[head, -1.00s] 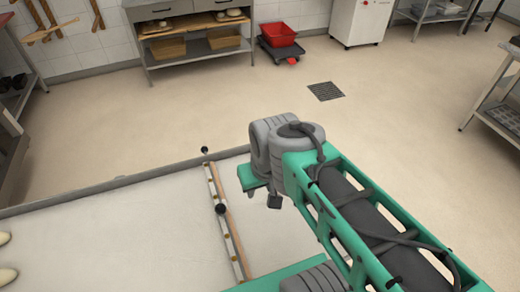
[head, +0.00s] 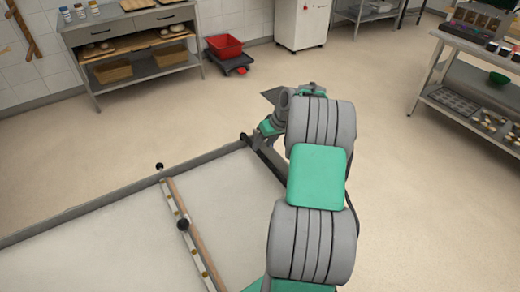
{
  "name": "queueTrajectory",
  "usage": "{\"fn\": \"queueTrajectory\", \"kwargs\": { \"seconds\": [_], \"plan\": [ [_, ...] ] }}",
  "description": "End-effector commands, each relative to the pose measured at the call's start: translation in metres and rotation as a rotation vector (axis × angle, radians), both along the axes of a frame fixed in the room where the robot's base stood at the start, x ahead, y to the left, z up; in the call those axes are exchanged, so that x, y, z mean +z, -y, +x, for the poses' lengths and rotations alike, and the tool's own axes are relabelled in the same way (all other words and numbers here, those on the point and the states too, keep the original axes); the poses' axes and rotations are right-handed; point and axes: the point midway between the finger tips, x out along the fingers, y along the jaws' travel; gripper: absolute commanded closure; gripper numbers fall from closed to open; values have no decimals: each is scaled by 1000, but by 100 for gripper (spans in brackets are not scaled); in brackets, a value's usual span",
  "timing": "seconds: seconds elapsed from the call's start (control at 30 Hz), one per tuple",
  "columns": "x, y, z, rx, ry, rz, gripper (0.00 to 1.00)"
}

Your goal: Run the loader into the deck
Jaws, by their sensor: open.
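The loader (head: 100,250) is a wide, flat, pale bed with a grey raised edge, filling the lower left of the head view. A wooden bar with a pale strip (head: 190,232) crosses it, with a black knob (head: 183,224) on it and another (head: 159,166) at its far end. A third black knob (head: 243,137) stands at the loader's far right corner. My gripper (head: 264,132) is open beside this corner knob, partly hidden by my grey and green arm. I cannot tell whether it touches the knob. The deck is not in view.
A work table with drawers and baskets (head: 130,45) stands at the back left. A red crate (head: 224,46) sits on a low dolly beside it. A white cabinet (head: 302,22) is at the back. A metal shelf table (head: 470,110) stands at right. Open floor lies between.

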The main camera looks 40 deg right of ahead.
Motion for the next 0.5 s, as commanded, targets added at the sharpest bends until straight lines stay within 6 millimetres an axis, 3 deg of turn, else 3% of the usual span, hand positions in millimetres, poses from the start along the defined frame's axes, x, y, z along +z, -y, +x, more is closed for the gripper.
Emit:
{"fn": "queueTrajectory", "kwargs": {
  "seconds": [0.2, 0.5],
  "plan": [
    [-32, -5, 14, 0, -1, -1, 57],
    [-37, -6, 16, -1, 0, -3, 57]
  ]
}}
